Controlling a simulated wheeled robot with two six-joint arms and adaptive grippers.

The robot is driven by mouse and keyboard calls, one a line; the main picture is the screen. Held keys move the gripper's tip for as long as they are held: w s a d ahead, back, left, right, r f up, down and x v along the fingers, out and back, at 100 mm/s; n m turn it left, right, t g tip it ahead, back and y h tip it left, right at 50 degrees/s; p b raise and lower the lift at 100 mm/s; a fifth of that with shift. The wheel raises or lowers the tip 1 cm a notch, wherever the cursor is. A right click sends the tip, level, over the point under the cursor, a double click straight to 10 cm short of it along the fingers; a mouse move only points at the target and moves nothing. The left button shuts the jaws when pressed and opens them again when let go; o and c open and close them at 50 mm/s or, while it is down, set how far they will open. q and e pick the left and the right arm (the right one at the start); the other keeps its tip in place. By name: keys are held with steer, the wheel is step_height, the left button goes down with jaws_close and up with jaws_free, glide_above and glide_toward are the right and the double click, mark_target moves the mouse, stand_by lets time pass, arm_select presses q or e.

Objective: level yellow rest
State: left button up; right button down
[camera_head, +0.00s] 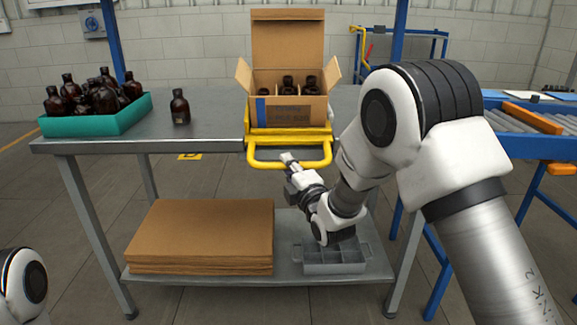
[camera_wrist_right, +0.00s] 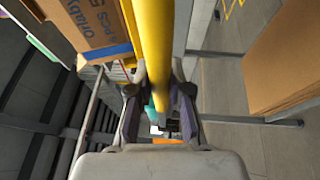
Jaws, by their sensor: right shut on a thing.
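The yellow rest (camera_head: 292,136) sits at the front edge of the grey table, with its looped handle bar sticking out toward me. An open cardboard carton (camera_head: 262,110) stands on it, with several dark bottles inside. I cannot tell exactly how far the rest tilts. My right gripper (camera_head: 289,160) is shut on the yellow handle bar, near the middle of its front. In the right wrist view the yellow bar (camera_wrist_right: 152,45) runs between the two fingers (camera_wrist_right: 160,112), and the carton (camera_wrist_right: 92,28) shows beside it. My left gripper is out of view.
A teal tray (camera_head: 95,122) with several amber bottles stands on the table's left, and one amber bottle (camera_head: 180,107) stands alone beside it. Flat cardboard (camera_head: 205,235) and a grey divided bin (camera_head: 335,262) lie on the lower shelf. A roller conveyor (camera_head: 510,122) is at right.

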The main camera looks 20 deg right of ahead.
steer(key=shift+s+a+r+m+g+p, duration=0.15)
steer(key=shift+r+g+p, duration=0.5)
steer(key=shift+p, duration=1.05)
steer(key=shift+s+d+r+m+g+p, duration=0.1)
steer(key=shift+r+m+g+p, duration=0.25)
steer(key=shift+r+p, duration=0.9)
steer(key=shift+w+f, duration=0.1)
steer(key=shift+f, duration=0.3)
steer(key=c, duration=1.1)
jaws_free()
steer(key=s, duration=0.4)
steer(key=s+d, duration=0.1)
steer(key=s, duration=0.3)
steer(key=s+r, duration=0.1)
steer(key=s, duration=0.3)
steer(key=shift+d, duration=0.15)
